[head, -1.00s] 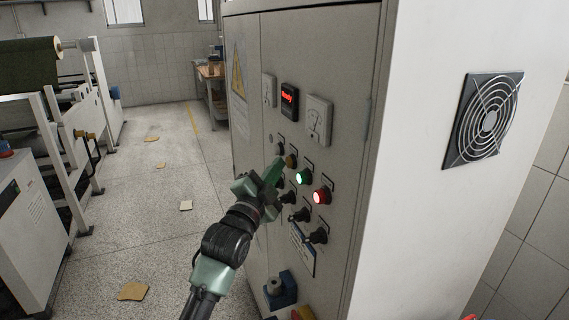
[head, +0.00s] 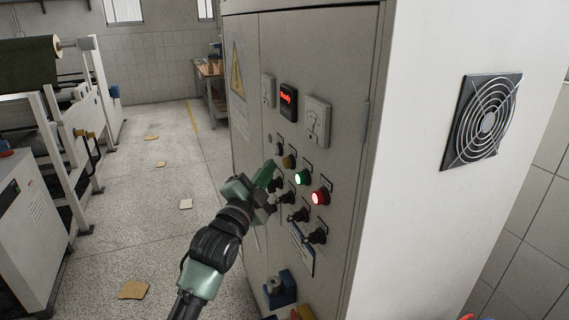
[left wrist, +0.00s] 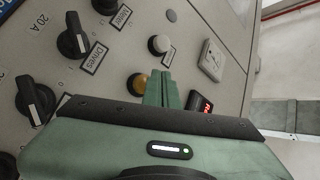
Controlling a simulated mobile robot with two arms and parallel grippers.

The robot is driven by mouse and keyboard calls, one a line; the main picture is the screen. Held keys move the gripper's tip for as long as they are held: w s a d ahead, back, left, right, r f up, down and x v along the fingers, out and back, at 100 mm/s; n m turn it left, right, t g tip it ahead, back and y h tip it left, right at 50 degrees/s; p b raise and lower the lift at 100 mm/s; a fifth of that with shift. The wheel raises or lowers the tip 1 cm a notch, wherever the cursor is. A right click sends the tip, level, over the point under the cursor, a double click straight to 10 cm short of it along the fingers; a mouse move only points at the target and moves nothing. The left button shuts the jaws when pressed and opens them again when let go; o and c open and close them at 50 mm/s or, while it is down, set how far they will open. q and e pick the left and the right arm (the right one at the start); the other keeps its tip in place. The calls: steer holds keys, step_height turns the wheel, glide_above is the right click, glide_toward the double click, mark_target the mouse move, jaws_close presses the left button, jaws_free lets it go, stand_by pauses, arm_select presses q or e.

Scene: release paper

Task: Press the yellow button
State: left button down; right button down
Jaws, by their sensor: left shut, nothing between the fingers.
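The yellow button (head: 289,162) is a small amber knob on the grey cabinet's control panel, left of the lit green button. It also shows in the left wrist view (left wrist: 137,84), where the green fingers partly overlap its right edge. My left gripper (head: 269,171) is shut and empty, its green fingertips just left of and slightly below the yellow button in the head view. In the left wrist view the closed fingers (left wrist: 163,88) point up the panel, right beside the button. I cannot tell whether they touch it. My right gripper is not in view.
Near the yellow button are a lit green button (head: 300,178), a lit red button (head: 320,196), a white button (left wrist: 159,44) and several black rotary switches (left wrist: 73,36). A red display (head: 288,97) and gauges sit above.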

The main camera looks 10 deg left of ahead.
arm_select(q)
steer(key=s+a, duration=0.1)
steer(key=a, duration=0.1)
steer(key=s+a, duration=0.1)
steer(key=a, duration=0.1)
steer(key=shift+s+p, duration=0.3)
steer(key=shift+p, duration=0.1)
